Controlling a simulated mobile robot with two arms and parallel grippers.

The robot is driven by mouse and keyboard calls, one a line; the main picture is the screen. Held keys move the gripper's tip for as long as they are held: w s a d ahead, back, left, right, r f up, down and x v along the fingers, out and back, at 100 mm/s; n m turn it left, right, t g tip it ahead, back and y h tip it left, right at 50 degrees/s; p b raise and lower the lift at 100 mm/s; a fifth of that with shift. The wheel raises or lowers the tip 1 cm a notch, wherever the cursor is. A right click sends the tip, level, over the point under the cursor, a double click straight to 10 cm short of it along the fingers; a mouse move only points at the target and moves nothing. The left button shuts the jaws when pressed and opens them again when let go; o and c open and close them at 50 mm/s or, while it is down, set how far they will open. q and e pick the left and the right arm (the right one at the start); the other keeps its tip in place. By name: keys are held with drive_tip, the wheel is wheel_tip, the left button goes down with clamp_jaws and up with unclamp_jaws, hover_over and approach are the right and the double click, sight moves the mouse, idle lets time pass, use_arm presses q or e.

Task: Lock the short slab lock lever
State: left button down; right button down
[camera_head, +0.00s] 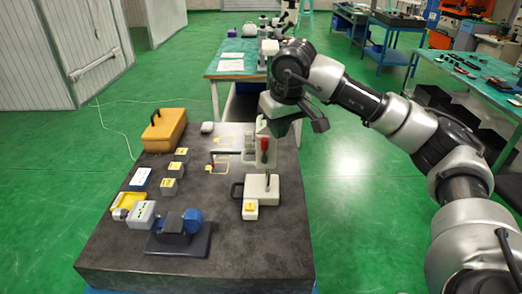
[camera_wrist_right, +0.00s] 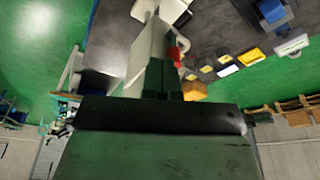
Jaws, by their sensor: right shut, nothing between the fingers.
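A light upright slab fixture (camera_head: 262,133) stands near the right back edge of the dark stone table. A red lever (camera_head: 264,150) shows on its front; the red part also shows in the right wrist view (camera_wrist_right: 174,54). I cannot tell whether this is the short slab lock lever or whether it is locked. My right gripper (camera_head: 275,124) is above and just right of the fixture, shut and empty. In the wrist view the fingers (camera_wrist_right: 163,80) reach toward the pale slab; contact is unclear. A smaller red-handled piece (camera_head: 212,161) lies left of the fixture. My left gripper is out of view.
The stone table (camera_head: 225,240) carries a yellow case (camera_head: 164,131), a white case (camera_head: 262,187), a blue and grey device (camera_head: 182,226) and several small labelled blocks. Its middle is mostly clear. A green-topped workbench (camera_head: 228,63) stands behind.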

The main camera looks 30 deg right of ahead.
drive_tip(key=shift+s+b+x, duration=0.25)
drive_tip(key=shift+b+x, duration=0.6)
drive_tip(key=shift+x, duration=0.2)
drive_tip(key=p+v, duration=0.2)
drive_tip(key=v, duration=0.1)
drive_tip(key=w+p+v, duration=0.1)
drive_tip(key=p+v, duration=0.1)
drive_tip(key=shift+r, duration=0.55)
drive_tip(key=shift+w, duration=0.1)
idle(0.5)
